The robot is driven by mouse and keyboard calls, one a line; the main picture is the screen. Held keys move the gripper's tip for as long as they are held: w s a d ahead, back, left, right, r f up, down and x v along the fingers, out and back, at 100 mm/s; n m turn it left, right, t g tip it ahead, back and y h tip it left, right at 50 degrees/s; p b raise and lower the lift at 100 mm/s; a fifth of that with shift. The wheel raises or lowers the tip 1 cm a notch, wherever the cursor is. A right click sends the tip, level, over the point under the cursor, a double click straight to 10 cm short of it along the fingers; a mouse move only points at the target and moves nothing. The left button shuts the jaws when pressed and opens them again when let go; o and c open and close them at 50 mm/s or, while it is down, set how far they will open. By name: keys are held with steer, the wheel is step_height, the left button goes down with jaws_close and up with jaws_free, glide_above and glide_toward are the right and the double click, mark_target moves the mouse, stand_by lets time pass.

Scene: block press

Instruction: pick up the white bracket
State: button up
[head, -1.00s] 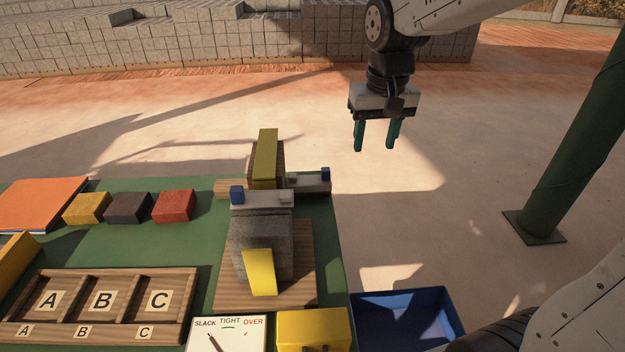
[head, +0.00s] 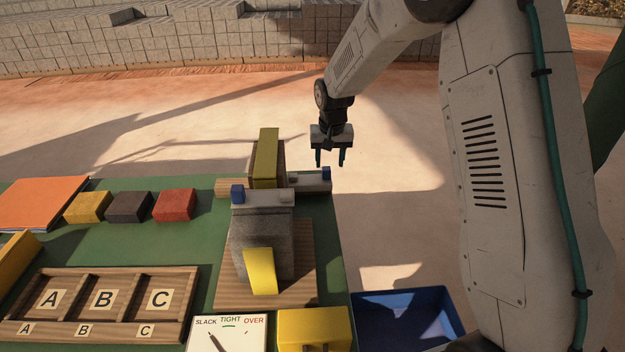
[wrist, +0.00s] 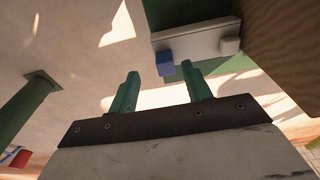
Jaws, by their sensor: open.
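A white bracket (head: 309,186), a pale bar with a small blue block at its right end, lies at the back right edge of the green table. It also shows in the wrist view (wrist: 205,38), beyond my fingers, with a pale knob at its other end. A similar pale bar (head: 265,200) with a blue block at its left end lies across the top of the grey block. My gripper (head: 330,159) is open and empty, pointing down above and behind the first bracket. In the wrist view my fingertips (wrist: 160,84) are apart, with the bracket's blue block (wrist: 165,63) near the right one.
An olive-yellow upright block (head: 265,158) stands just left of the bracket. The grey block (head: 263,230) with a yellow wedge stands in front. A blue bin (head: 395,300) sits right of the table. A green post is at the far right.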

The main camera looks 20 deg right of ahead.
mark_target(327, 169)
steer(key=f, duration=0.3)
steer(key=w+f, duration=0.1)
steer(key=f, duration=0.1)
steer(key=shift+a, duration=0.25)
jaws_close()
steer(key=shift+r, duration=0.1)
